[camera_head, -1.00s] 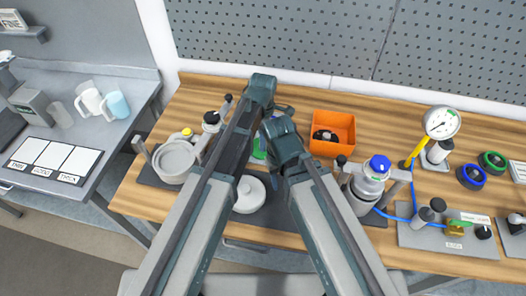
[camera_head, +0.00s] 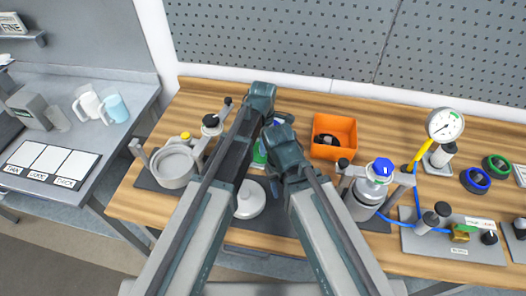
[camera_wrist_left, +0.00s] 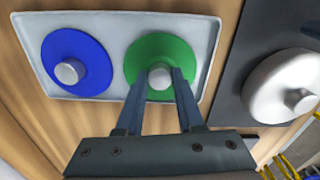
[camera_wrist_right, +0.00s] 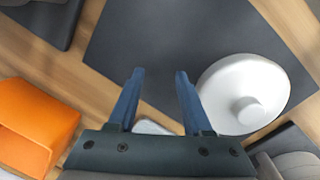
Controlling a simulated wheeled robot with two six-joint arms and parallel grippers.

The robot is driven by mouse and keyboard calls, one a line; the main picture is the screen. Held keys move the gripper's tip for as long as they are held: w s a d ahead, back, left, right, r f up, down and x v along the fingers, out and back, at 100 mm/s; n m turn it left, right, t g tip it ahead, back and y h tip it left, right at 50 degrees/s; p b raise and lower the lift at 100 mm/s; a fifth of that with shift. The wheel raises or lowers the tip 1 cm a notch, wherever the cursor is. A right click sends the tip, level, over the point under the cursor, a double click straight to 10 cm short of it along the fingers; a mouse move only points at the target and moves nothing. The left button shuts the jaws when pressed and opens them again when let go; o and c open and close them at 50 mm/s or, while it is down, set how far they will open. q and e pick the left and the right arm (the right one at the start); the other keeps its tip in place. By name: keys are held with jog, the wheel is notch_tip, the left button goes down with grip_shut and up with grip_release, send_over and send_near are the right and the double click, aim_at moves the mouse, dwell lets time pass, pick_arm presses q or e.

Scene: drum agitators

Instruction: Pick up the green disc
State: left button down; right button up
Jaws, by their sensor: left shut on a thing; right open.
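The green disc (camera_wrist_left: 160,60) with a grey knob is in the left wrist view, over the right half of a pale tray. My left gripper (camera_wrist_left: 160,80) is shut on that knob. Whether the disc touches the tray is unclear. A blue disc (camera_wrist_left: 77,62) is in the tray's left half. In the head view, the green disc (camera_head: 260,155) is mostly hidden by my arms. My right gripper (camera_wrist_right: 160,75) is open and empty above a dark mat, left of a white lid (camera_wrist_right: 245,95).
The white lid (camera_head: 250,198) is on the dark mat in front of the tray. An orange bin (camera_head: 334,136) stands to the right. Metal drums (camera_head: 174,166) with clamps stand on both sides. A pressure gauge (camera_head: 444,125) is further right.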

jog(key=shift+r, duration=0.1)
pick_arm(q)
notch_tip(320, 180, up, 10)
jog(key=p, duration=1)
pick_arm(e)
notch_tip(320, 180, up, 10)
pick_arm(q)
jog(key=shift+r, duration=0.1)
